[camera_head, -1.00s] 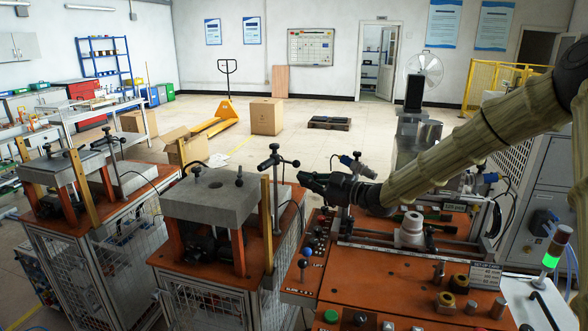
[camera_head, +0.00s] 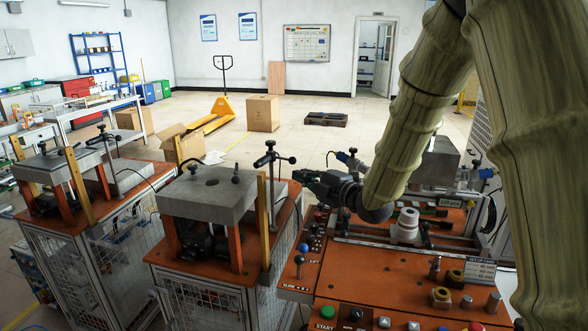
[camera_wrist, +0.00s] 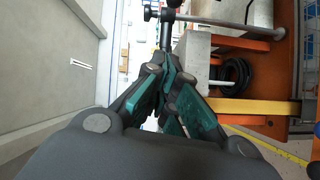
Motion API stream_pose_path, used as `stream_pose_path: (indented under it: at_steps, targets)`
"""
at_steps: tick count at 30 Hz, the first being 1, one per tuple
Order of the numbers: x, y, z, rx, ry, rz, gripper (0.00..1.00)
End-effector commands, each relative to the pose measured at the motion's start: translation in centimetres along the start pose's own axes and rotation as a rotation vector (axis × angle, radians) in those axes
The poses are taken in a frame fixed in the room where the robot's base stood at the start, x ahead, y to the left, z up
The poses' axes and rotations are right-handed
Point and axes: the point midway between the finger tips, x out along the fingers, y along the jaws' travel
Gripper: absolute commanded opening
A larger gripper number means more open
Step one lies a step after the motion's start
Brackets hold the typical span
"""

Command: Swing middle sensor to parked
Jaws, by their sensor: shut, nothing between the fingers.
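The middle sensor (camera_head: 264,160) is a black head with a clamp and knobs on a thin upright post, beside the right edge of the middle press. Its arm points left toward the press block. My gripper (camera_head: 300,176) is just right of the post, with its fingers pointing left toward it. In the wrist view, the gripper (camera_wrist: 172,62) has its teal-padded fingers together and empty. The black post and clamp (camera_wrist: 167,32) stand just beyond the fingertips, with a grey rod running to the right. I cannot tell whether the fingers touch the post.
The middle press has a grey top block (camera_head: 208,192) and a yellow upright bar (camera_head: 262,217) near the sensor. The left press (camera_head: 55,166) has a similar sensor stand. The orange bench (camera_head: 365,270) with levers, buttons and a white part (camera_head: 406,222) lies below my arm.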

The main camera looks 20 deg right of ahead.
Motion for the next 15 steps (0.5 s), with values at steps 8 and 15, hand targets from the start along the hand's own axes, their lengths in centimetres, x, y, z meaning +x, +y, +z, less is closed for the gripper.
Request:
stream_pose_path:
  at_steps: [8, 15]
  targets:
    - [3.5, 0.2, 0.0, 0.001, 0.001, -0.001, 0.00]
    - [7.5, 0.2, -0.1, 0.003, 0.002, -0.001, 0.00]
